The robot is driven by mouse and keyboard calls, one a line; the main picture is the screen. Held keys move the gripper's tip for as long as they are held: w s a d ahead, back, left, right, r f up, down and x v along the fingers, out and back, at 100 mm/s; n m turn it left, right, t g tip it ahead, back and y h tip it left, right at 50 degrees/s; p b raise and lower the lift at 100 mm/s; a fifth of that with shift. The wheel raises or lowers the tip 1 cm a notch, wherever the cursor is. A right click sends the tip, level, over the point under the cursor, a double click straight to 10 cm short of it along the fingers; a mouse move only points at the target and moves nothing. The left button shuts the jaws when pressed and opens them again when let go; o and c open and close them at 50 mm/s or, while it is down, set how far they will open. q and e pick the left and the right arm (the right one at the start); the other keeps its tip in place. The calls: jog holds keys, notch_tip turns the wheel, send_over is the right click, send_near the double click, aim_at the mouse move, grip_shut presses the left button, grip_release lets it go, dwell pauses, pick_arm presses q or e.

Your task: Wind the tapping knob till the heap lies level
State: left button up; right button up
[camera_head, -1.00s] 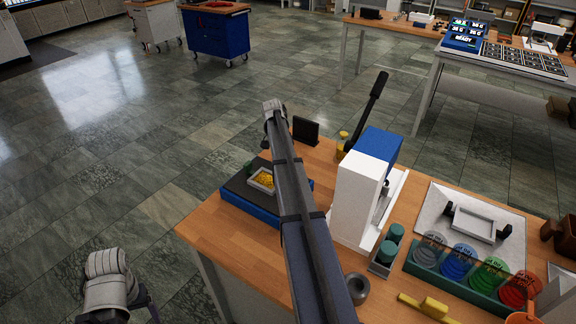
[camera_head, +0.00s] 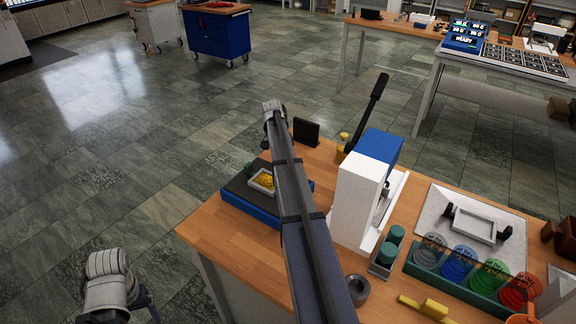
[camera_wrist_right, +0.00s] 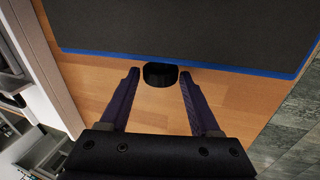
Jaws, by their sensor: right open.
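The tapping device is a dark plate on a blue base (camera_head: 240,205), at the left of the wooden table in the head view. On it stands a small pale tray with a yellow heap (camera_head: 265,181), which looks mounded. In the right wrist view the dark plate (camera_wrist_right: 190,30) fills the top. A black knob (camera_wrist_right: 160,78) sticks out of its near edge. My right gripper (camera_wrist_right: 159,72) is open, one finger on each side of the knob with gaps. In the head view my right arm hides the knob. My left gripper (camera_head: 146,300) hangs off the table, fingers mostly hidden.
A white and blue press (camera_head: 358,200) with a black lever stands right of my right arm. The table's left front corner is bare.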

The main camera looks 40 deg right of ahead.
jog(key=p+v, duration=0.6)
jog(key=v, duration=0.1)
jog(key=shift+r+p, duration=0.25)
jog(key=shift+p, duration=0.15)
jog(key=shift+o, duration=0.4)
jog(key=shift+o, duration=1.1)
jog(key=s+t, duration=0.1)
jog(key=s+t+y, duration=0.1)
jog(key=s+t, duration=0.1)
jog(key=s, duration=0.1)
jog(key=shift+d+f+n+p, duration=0.1)
jog(key=shift+d+n+p, duration=0.15)
jog(key=shift+n+p, duration=0.05)
jog(key=shift+s+d+r+t+y, duration=0.1)
jog(key=shift+t+y, duration=0.1)
jog(key=shift+t, duration=0.4)
jog(key=shift+d+r+t+y, duration=0.1)
jog(key=shift+r+t+y, duration=0.1)
jog(key=shift+t, duration=0.4)
jog(key=b+x, duration=0.7)
jog(key=x, duration=0.1)
jog(key=shift+s+b, duration=0.15)
jog(key=shift+b, duration=0.15)
jog(key=shift+r, duration=0.1)
